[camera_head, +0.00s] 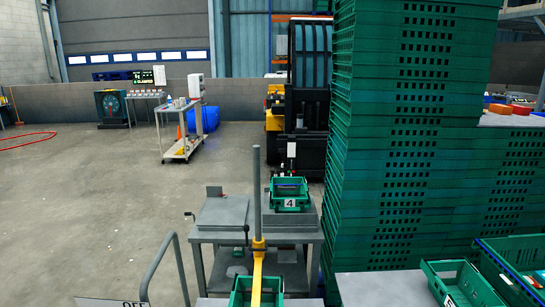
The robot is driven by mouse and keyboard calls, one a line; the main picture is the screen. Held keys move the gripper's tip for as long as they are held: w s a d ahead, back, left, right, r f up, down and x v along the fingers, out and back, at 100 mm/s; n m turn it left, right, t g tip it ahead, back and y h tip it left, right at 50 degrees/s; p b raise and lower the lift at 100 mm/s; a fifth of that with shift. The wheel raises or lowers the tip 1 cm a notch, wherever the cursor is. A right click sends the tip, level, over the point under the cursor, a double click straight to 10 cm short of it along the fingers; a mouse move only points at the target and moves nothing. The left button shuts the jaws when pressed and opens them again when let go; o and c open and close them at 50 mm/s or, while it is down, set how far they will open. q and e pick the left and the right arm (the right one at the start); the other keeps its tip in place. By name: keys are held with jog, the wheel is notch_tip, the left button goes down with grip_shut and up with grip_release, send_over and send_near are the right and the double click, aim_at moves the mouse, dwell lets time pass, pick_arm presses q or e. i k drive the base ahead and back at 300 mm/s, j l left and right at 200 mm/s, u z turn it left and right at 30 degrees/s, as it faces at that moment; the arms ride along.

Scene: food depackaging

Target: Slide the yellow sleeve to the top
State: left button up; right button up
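A grey upright post (257,190) stands in the lower middle of the head view, in front of a grey metal table. A yellow sleeve (258,244) sits around the low visible part of the post, with a long bare stretch of post above it. A yellow bar (257,275) runs from the sleeve down toward the bottom edge, over a green crate (238,297). The post's lower end is hidden behind the yellow parts. Neither of my grippers is in view.
The grey table (225,212) carries a green crate marked 4 (290,203). A tall stack of green crates (395,130) blocks the right side. More crates (455,285) lie at the lower right. A curved grey rail (160,265) is at lower left. Open floor (90,200) lies left.

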aim_at(258, 249)
jog(key=i+l+z, duration=0.2)
jog(key=i+l, duration=0.25)
jog(key=i+l+z, duration=0.25)
jog(key=i, duration=0.25)
jog(key=l, duration=0.1)
